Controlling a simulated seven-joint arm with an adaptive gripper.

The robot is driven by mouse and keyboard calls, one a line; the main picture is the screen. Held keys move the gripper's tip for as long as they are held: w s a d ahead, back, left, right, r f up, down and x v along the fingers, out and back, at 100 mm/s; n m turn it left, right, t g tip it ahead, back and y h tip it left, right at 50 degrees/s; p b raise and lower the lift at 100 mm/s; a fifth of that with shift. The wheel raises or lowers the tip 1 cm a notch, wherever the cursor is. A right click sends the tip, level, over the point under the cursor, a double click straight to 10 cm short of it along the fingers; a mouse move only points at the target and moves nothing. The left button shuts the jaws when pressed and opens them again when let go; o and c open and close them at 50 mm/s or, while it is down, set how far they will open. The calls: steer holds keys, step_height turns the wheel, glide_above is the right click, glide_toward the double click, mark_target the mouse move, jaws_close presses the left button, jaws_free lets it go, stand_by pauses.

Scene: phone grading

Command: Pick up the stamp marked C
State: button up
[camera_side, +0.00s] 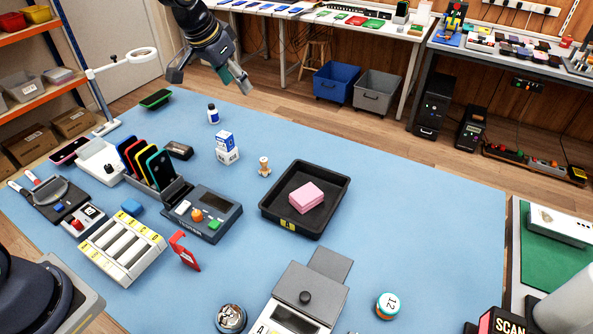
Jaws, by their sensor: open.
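My gripper (208,80) hangs at the top, above the far edge of the blue mat, with its fingers apart and nothing seen between them. A small wooden-coloured piece with a rounded top and pale base (264,166), stamp-like in shape, stands upright on the mat left of the black tray. No letter can be read on it, so I cannot tell whether it is the stamp marked C. My gripper is well apart from it, farther back and to the left.
The black tray (335,206) holds a pink pad. White-and-blue boxes (227,148) stand near the small piece, with a bottle (213,114) behind. A tester device (208,215), a slotted rack (122,272) and a red stand (185,250) crowd the left.

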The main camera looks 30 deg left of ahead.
steer(key=g, duration=0.2)
glide_toward(263, 159)
steer(key=x, duration=0.4)
steer(key=shift+s+d+f, duration=0.1)
steer(key=shift+s+d, duration=0.1)
steer(key=shift+s, duration=0.2)
steer(key=x, duration=0.6)
steer(key=shift+w+a, duration=0.1)
steer(key=shift+w, duration=0.35)
steer(key=shift+c, duration=0.2)
jaws_close()
